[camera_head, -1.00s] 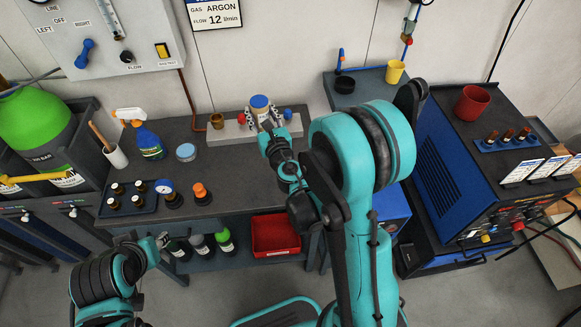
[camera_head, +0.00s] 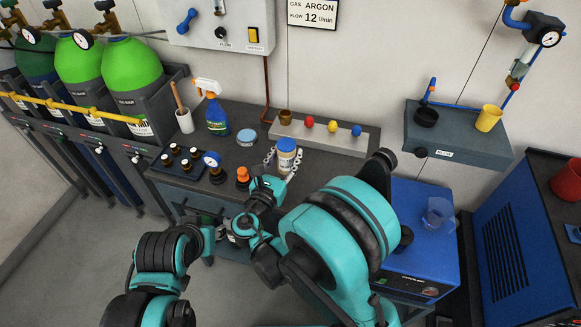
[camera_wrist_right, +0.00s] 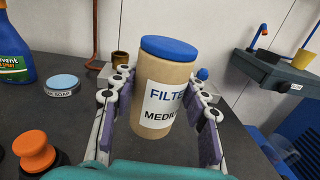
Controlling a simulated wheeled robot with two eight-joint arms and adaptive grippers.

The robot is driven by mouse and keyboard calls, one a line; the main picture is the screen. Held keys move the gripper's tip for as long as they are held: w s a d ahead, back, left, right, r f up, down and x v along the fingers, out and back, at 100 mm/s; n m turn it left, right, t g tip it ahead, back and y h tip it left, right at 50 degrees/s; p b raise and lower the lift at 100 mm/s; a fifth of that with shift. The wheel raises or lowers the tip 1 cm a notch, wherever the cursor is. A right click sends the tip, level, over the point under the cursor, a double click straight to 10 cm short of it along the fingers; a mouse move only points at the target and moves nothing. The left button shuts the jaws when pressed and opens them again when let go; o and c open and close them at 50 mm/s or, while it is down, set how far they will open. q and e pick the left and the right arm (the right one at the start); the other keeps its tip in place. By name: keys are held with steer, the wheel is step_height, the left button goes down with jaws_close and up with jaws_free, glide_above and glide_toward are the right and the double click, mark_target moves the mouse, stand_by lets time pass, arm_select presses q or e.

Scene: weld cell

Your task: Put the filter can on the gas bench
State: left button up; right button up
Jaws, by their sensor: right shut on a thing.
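The filter can (camera_head: 287,158), tan with a blue lid and a white label, is upright between the fingers of my right gripper (camera_head: 283,163). The right wrist view shows the can (camera_wrist_right: 163,92) large, with linked fingers shut on both its sides. It is over the dark bench (camera_head: 225,197), in front of the grey rail; I cannot tell whether its base touches the bench top. My left gripper (camera_head: 213,232) is low by the bench's front edge, partly hidden by my right arm; its jaws are unclear.
A grey rail (camera_head: 345,139) with coloured knobs lies behind the can. An orange-topped fitting (camera_head: 243,176), a gauge (camera_head: 212,162), a round tin (camera_head: 247,136), a spray bottle (camera_head: 216,115) and a small tray (camera_head: 181,167) stand left. Bare bench top shows between the tin and the can.

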steer(key=w+f, duration=0.1)
steer(key=w, duration=0.1)
steer(key=w+a+f+b, duration=0.1)
steer(key=w+f, duration=0.1)
steer(key=w+f+b, duration=0.1)
steer(key=w, duration=0.1)
steer(key=shift+w+a+f, duration=0.2)
steer(key=shift+w+a, duration=0.1)
steer(key=shift+w, duration=0.1)
step_height(320, 180, down, 4)
steer(key=shift+f+b, duration=0.1)
steer(key=shift+b, duration=1.05)
steer(key=shift+r, duration=0.2)
steer(key=shift+f, duration=0.1)
steer(key=o, duration=1.2)
